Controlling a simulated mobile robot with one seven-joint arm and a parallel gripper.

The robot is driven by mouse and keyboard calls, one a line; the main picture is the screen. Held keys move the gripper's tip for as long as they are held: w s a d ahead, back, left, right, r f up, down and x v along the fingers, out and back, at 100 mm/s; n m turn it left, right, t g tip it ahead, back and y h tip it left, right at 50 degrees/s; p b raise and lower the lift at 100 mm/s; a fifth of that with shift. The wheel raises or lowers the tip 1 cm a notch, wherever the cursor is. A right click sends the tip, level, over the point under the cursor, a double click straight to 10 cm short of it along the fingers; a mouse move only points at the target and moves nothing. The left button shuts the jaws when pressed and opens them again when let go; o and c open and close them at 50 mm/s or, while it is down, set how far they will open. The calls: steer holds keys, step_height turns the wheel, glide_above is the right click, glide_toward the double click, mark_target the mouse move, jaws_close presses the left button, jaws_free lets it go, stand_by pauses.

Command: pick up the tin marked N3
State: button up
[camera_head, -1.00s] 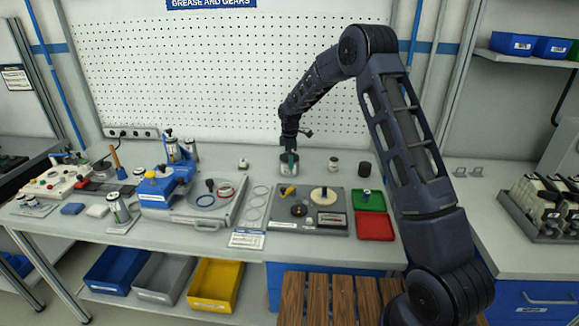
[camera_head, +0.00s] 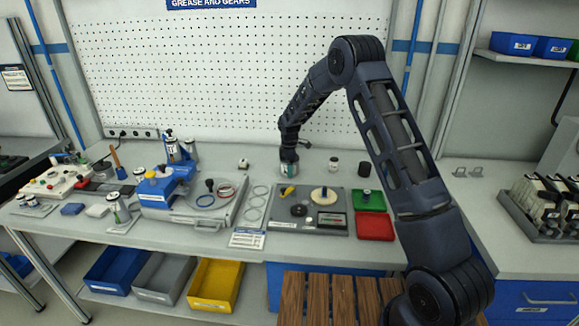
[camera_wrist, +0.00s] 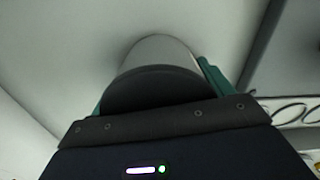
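My gripper (camera_head: 289,164) points down at the back of the bench, around a pale, round tin. The wrist view shows this tin (camera_wrist: 160,52) with its dark round top (camera_wrist: 155,88) between my two teal fingers. The right finger (camera_wrist: 213,76) shows clearly beside the tin; only a sliver of the left one shows. I cannot tell whether the fingers press on the tin or stand just off it. No N3 mark is readable. The tin appears to stand on the bench.
A small dark-topped tin (camera_head: 333,164) and a black cylinder (camera_head: 364,170) stand to the right; a small pale item (camera_head: 243,164) stands to the left. In front are a grey tray (camera_head: 282,222), a green bin (camera_head: 369,205) and a red bin (camera_head: 375,233). The pegboard rises behind.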

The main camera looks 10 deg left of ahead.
steer(key=shift+c, duration=1)
steer(key=shift+r, duration=0.15)
